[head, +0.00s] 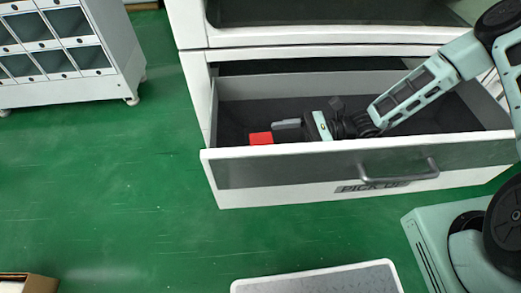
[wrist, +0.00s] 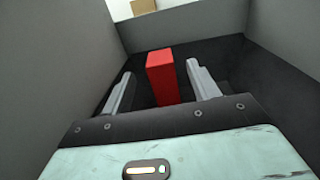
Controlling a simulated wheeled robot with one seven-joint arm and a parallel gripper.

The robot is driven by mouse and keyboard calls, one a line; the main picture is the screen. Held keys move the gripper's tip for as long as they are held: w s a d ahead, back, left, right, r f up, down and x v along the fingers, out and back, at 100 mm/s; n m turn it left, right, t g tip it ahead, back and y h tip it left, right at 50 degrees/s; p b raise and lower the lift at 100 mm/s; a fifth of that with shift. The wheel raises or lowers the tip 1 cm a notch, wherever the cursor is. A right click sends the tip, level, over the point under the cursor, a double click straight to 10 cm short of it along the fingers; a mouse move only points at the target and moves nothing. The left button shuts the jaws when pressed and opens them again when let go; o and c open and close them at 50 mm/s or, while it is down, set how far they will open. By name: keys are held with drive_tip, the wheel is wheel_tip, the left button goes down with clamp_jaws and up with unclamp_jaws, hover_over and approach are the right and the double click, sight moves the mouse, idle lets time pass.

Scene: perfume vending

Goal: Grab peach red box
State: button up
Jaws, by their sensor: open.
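The peach red box (wrist: 162,78) stands upright on the dark floor of the open drawer, between the two grey fingers of my gripper (wrist: 158,84) in the wrist view. My gripper is open, with a visible gap between the box and each finger. In the head view the red box (head: 261,138) shows just above the drawer's front panel, at the fingertips of my gripper (head: 274,133). Its lower part is hidden there by the panel. My arm reaches down into the drawer (head: 230,180) from the right.
The drawer's walls enclose my gripper closely, and its front panel has a handle (head: 400,172) and a pick-up label. The white machine body rises behind. A white shelf cabinet (head: 60,50) stands at left, a carton (head: 28,283) at lower left. Green floor is clear between.

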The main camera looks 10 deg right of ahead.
sight(254, 139)
drive_tip(key=shift+s+a+b, duration=0.15)
drive_tip(key=shift+a+b, duration=0.65)
drive_tip(key=shift+a, duration=3.2)
drive_tip(key=c, duration=1.1)
